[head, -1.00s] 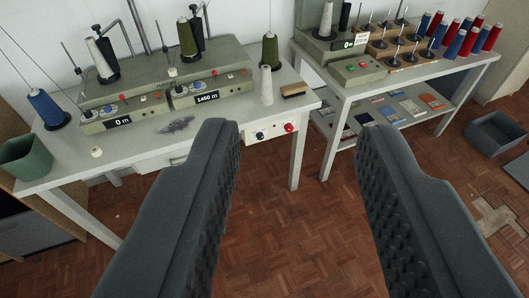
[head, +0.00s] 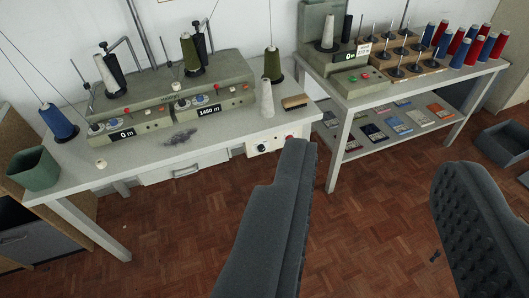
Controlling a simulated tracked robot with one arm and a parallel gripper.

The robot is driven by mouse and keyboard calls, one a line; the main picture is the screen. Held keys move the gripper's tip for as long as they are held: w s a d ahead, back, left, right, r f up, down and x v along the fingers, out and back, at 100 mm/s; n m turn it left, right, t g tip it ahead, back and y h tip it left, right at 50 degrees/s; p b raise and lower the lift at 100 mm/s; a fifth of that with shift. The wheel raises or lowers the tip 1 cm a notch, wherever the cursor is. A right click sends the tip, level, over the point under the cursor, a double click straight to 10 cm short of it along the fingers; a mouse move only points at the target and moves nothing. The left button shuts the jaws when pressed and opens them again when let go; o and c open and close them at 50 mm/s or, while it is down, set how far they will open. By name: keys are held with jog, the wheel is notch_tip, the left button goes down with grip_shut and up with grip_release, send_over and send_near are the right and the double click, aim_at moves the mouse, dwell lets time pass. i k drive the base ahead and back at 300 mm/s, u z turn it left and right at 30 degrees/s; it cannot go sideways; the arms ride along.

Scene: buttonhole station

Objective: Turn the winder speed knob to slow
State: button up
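The winder (head: 170,98) is a long grey-green machine on the left table, with small knobs and two displays reading 0 m and 1460 m. A pale control box (head: 277,141) on the table's front edge carries a dark round knob (head: 263,147) and a red button (head: 289,138). I cannot read any labels, so I cannot tell which knob sets winder speed or where it points. My gripper (head: 374,162) is open and empty, its two dark padded fingers wide apart. It appears in front of the tables, right of the control box. The left fingertip hides the area just beside the box.
The left table (head: 225,140) holds a green bin (head: 34,168), cones, dark lint (head: 181,137) and a brush (head: 294,101). A second table (head: 440,78) at right carries another machine (head: 345,78) and several red and blue spools.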

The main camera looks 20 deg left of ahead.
aim_at(261, 148)
jog(key=u, duration=0.05)
jog(key=i, duration=0.95)
jog(key=z, duration=0.05)
